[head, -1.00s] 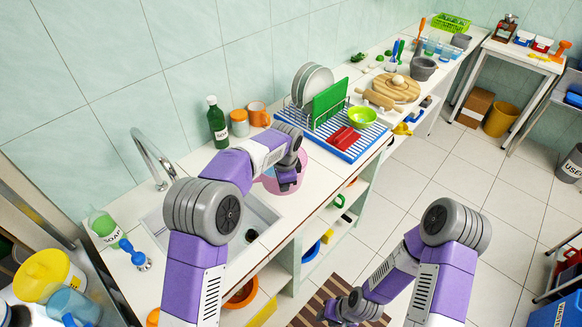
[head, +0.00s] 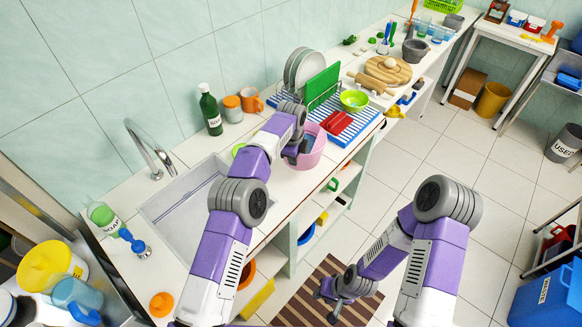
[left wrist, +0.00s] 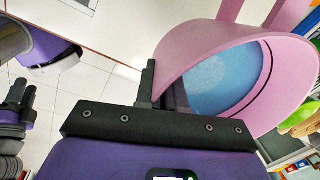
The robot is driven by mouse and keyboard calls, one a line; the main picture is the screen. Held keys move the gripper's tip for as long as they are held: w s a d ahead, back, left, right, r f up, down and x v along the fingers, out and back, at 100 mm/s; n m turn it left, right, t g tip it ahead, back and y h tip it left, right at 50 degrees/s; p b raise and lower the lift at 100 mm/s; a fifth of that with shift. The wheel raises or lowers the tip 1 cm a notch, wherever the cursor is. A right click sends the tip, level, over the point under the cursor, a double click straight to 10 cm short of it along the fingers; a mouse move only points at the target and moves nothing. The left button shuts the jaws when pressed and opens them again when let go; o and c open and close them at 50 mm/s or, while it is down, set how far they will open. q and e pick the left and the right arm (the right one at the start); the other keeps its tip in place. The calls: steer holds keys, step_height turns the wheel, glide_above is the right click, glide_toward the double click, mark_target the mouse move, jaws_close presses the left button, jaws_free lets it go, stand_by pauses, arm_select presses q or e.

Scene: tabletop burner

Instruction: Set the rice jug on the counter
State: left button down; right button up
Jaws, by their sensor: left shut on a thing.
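The rice jug looks to be the pink vessel (head: 314,153) by the counter's front edge, between the sink and the dish rack. In the left wrist view the pink jug (left wrist: 212,55) is large and close, with something blue inside. My left gripper (head: 293,150) is shut on its rim wall; in the left wrist view the fingers (left wrist: 160,88) straddle the rim. I cannot tell whether its base touches the white counter (head: 283,187). My right gripper (head: 331,300) is open and empty, low above the floor by a striped mat.
The sink (head: 185,205) lies left of the jug. The dish rack (head: 352,143) with plates, a green board and a lime bowl (head: 354,100) stands close behind it. A green bottle (head: 210,112), an orange-lidded jar (head: 233,110) and an orange mug (head: 251,101) line the wall.

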arm_select(q)
steer(key=shift+w+f+b, duration=0.1)
steer(key=shift+f+b, duration=0.4)
steer(key=shift+f, duration=3.05)
steer(key=shift+f, duration=0.1)
steer(key=c, duration=1.6)
jaws_free()
steer(key=shift+f, duration=0.2)
steer(key=shift+c, duration=0.2)
steer(key=o, duration=0.4)
steer(key=shift+r, duration=0.1)
steer(key=shift+r, duration=0.25)
step_height(320, 180, up, 12)
steer(key=s+p, duration=0.1)
steer(key=shift+s+a+f+p, duration=0.2)
steer(key=shift+s+a+p, duration=0.1)
steer(key=shift+s, duration=0.1)
